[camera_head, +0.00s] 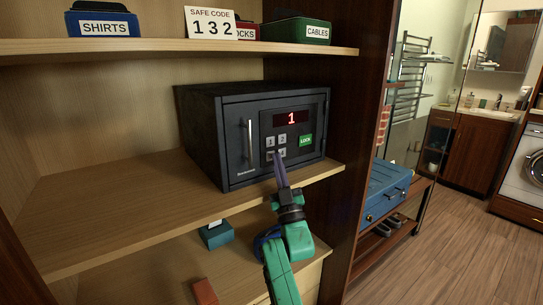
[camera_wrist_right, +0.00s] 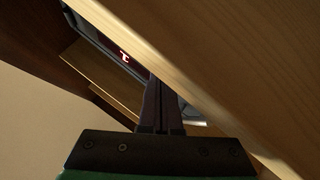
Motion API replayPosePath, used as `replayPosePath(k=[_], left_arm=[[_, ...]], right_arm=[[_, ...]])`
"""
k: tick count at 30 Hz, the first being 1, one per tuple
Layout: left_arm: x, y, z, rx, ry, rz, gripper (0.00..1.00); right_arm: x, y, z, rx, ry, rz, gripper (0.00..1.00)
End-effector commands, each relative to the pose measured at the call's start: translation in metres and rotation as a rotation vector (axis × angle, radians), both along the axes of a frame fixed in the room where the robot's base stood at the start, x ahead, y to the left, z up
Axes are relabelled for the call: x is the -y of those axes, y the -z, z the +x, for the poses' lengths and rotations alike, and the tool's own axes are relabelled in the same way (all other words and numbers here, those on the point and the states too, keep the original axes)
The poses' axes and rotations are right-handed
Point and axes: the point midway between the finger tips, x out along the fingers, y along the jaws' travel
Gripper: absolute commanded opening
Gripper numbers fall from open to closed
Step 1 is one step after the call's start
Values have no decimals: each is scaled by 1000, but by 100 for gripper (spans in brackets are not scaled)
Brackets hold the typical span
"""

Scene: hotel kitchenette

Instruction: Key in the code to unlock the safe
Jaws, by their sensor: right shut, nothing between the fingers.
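The dark grey safe (camera_head: 217,130) stands on the middle shelf with its door shut. Its red display (camera_head: 291,119) reads 1. Keys 1 (camera_head: 270,142) and 2 (camera_head: 282,140) show below the display, with a green LOCK button (camera_head: 306,140) to their right. A card (camera_head: 211,23) on the upper shelf reads SAFE CODE 132. My right gripper (camera_head: 278,156) is shut and empty, its tips at the lower row of keys and partly hiding them. I cannot tell whether they touch. In the wrist view the fingers (camera_wrist_right: 160,105) point toward the safe (camera_wrist_right: 95,38). My left gripper is not in view.
The upper shelf (camera_head: 150,46) holds boxes labelled SHIRTS (camera_head: 103,22) and CABLES (camera_head: 299,31). The middle shelf (camera_head: 125,205) is bare left of the safe. A teal box (camera_head: 217,234) sits below. A blue case (camera_head: 385,188) stands on a rack at right.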

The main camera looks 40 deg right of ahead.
Motion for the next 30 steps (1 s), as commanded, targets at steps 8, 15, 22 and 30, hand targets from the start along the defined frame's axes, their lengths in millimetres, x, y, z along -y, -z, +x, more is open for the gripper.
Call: replayPosePath(k=[8, 15, 22, 30], left_arm=[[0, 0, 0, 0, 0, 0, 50], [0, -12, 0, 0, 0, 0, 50], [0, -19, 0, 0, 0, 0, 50], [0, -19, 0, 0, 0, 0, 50]], right_arm=[[-2, 4, 1, -8, -6, 5, 0], [-2, 4, -21, -11, -4, 5, 0], [-2, 4, -44, -10, -2, 5, 0], [-2, 6, -49, -8, -2, 5, 0]])
